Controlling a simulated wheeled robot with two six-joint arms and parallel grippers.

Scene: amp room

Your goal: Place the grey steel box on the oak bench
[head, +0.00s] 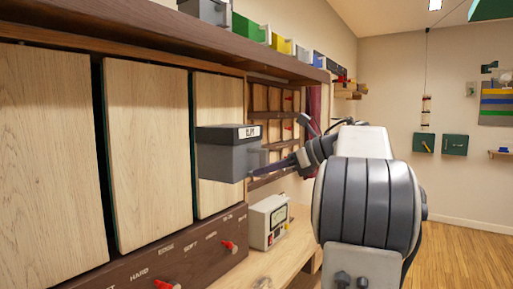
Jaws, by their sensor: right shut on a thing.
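A grey steel box (224,161) with a darker lid and a small white label hangs in the air in front of the light wooden panels. My right gripper (263,160) is shut on the box at its right side. My right arm reaches in from the right and hides part of the scene behind it. The oak bench (262,270) is a pale wooden top below the box, running along the wall. The box is clear above it. My left gripper is out of view.
A beige meter device (268,222) stands on the bench. A dark shelf (130,22) above carries another grey box (206,11) and several coloured boxes. A brown panel with red knobs (165,256) lies below the panels. Wooden floor (465,245) is open at right.

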